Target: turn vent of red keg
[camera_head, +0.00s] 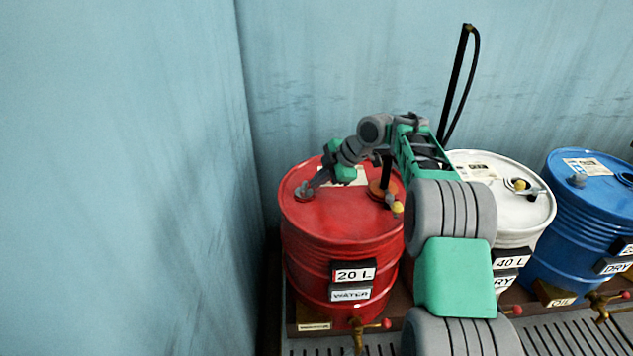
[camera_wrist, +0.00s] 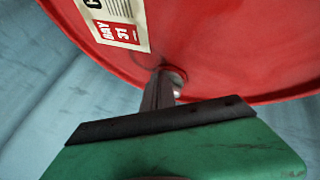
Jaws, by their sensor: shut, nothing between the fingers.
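The red keg (camera_head: 340,236) stands upright at the left end of the row, with labels reading 20 L and WATER. Its vent (camera_head: 303,193) is a small fitting on the left of the lid. My gripper (camera_head: 309,187) reaches down over the lid from the right with its fingertips at the vent. In the wrist view the keg's red lid (camera_wrist: 225,45) fills the upper part. My gripper (camera_wrist: 163,80) is shut there, its fingers together at the vent (camera_wrist: 177,78), which they partly hide. I cannot tell whether the fingertips touch it.
A brass fitting with a yellow knob (camera_head: 396,207) is on the red keg's right side. A white keg (camera_head: 512,217) and a blue keg (camera_head: 570,217) stand to the right. A blue wall (camera_head: 150,150) is close on the left. A slotted grate (camera_head: 560,335) lies in front.

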